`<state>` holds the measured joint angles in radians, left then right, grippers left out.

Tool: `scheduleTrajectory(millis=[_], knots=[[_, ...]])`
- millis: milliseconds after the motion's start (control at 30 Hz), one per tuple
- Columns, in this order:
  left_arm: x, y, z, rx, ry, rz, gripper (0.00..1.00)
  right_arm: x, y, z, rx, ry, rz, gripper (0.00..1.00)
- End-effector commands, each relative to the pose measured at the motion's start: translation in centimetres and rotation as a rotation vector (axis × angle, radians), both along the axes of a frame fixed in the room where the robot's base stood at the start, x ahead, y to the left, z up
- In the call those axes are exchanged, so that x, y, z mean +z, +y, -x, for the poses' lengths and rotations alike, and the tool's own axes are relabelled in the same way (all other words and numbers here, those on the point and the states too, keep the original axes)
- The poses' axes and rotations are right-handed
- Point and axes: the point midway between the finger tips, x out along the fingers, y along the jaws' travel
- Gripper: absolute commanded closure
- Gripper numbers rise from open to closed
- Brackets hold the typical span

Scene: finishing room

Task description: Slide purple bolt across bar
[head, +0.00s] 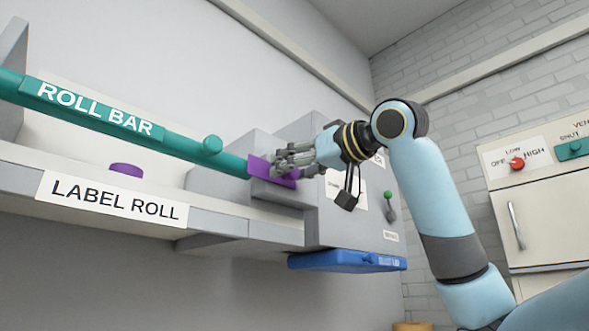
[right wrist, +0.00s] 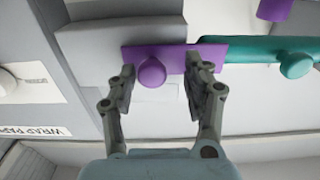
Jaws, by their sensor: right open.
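The purple bolt (head: 259,168) is a flat plate at the right end of the teal roll bar (head: 185,146), against a grey housing. In the right wrist view the bolt plate (right wrist: 175,55) carries a round purple knob (right wrist: 152,71) and meets the teal bar (right wrist: 262,49). My right gripper (head: 281,163) is at the bolt and hides part of it. In the wrist view my right gripper (right wrist: 164,75) is open, with one finger on each side of the knob, which lies nearer the left finger. Contact cannot be told. My left gripper is out of view.
The bar bears a teal knob (head: 212,145). Below it a purple round piece (head: 126,170) stands on the shelf labelled LABEL ROLL (head: 115,201). A green-tipped lever (head: 389,206) and a blue tray (head: 345,261) are right of the bolt. A cabinet (head: 545,215) stands far right.

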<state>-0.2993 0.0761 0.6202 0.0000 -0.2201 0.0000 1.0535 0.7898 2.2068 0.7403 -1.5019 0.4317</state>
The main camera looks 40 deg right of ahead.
Motion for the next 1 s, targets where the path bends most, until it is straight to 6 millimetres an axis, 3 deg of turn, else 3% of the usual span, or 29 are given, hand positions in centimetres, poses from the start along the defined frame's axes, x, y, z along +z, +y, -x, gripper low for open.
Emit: scheduleTrajectory(millis=[267, 633, 1000], knots=[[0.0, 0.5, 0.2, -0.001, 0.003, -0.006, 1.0, 0.1, -0.1, 0.3, -0.004, -0.002, 0.001, 0.5], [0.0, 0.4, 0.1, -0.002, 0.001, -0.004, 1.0, 0.0, -0.5, 5.0, -0.008, 0.0, 0.008, 0.5], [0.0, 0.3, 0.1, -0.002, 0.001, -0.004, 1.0, 0.0, -0.5, 7.2, -0.004, -0.001, 0.004, 0.5]])
